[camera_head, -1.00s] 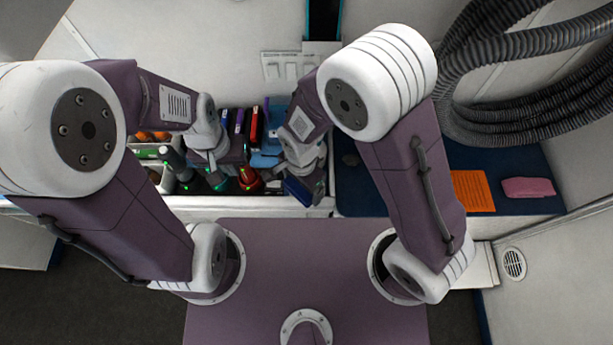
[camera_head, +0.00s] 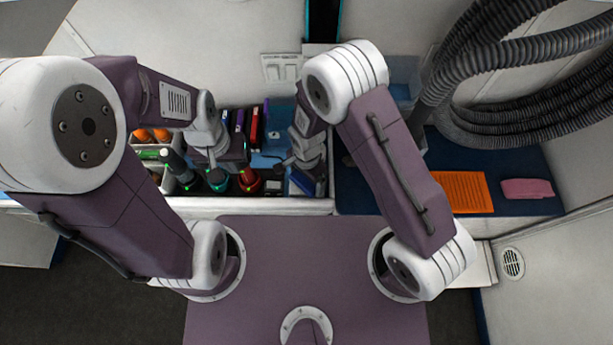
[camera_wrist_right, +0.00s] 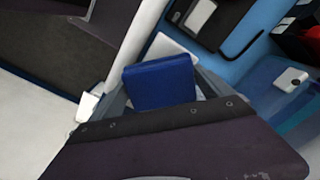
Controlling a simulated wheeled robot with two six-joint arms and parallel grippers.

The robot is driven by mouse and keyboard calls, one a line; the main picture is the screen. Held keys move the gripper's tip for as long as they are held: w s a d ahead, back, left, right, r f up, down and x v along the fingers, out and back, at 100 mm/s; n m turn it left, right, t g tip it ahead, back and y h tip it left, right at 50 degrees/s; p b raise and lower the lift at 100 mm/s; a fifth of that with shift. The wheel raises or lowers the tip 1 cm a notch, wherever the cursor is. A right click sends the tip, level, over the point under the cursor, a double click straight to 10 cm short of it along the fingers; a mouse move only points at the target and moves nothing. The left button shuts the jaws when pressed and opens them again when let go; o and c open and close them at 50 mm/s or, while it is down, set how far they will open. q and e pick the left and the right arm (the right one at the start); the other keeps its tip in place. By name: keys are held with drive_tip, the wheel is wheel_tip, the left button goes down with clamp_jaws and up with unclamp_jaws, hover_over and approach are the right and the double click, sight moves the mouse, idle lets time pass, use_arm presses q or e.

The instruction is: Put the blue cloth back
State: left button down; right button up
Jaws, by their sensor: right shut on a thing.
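The blue cloth (camera_wrist_right: 160,84), a folded dark blue block, sits between the fingers of my right gripper (camera_wrist_right: 158,98) in the right wrist view. The gripper is shut on it. In the head view the cloth (camera_head: 303,181) shows below my right gripper (camera_head: 307,172), over the right end of the sectioned tray (camera_head: 250,206), near its front wall. Whether it touches the tray floor cannot be told. My left gripper (camera_head: 228,160) is over the tray's middle, by the dark bottles; its fingertips are hidden behind its own wrist.
Bottles with green (camera_head: 217,178) and red (camera_head: 249,180) parts stand close to the left of the cloth. Upright coloured items (camera_head: 254,126) stand behind. An orange mat (camera_head: 463,192) and a pink folded cloth (camera_head: 527,188) lie on the dark blue top at right. Thick grey hoses (camera_head: 520,110) hang above.

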drive_tip(key=shift+f, duration=0.35)
drive_tip(key=o, duration=1.1)
drive_tip(key=shift+w, duration=0.1)
drive_tip(key=shift+c, duration=0.2)
drive_tip(key=shift+r+p, duration=0.3)
drive_tip(key=shift+r, duration=0.65)
wheel_tip(320, 180, up, 11)
drive_tip(key=b, duration=0.1)
drive_tip(key=s+d+r+n, duration=0.1)
drive_tip(key=d+n, duration=0.2)
drive_tip(key=d, duration=0.3)
drive_tip(key=s+d+r+n+b, duration=0.1)
drive_tip(key=s+d+n, duration=0.1)
drive_tip(key=d, duration=0.4)
drive_tip(key=s+d+r+n+t, duration=0.1)
drive_tip(key=d+n, duration=0.2)
drive_tip(key=d, duration=0.3)
drive_tip(key=shift+s+r+n, duration=0.3)
drive_tip(key=shift+s+n, duration=0.1)
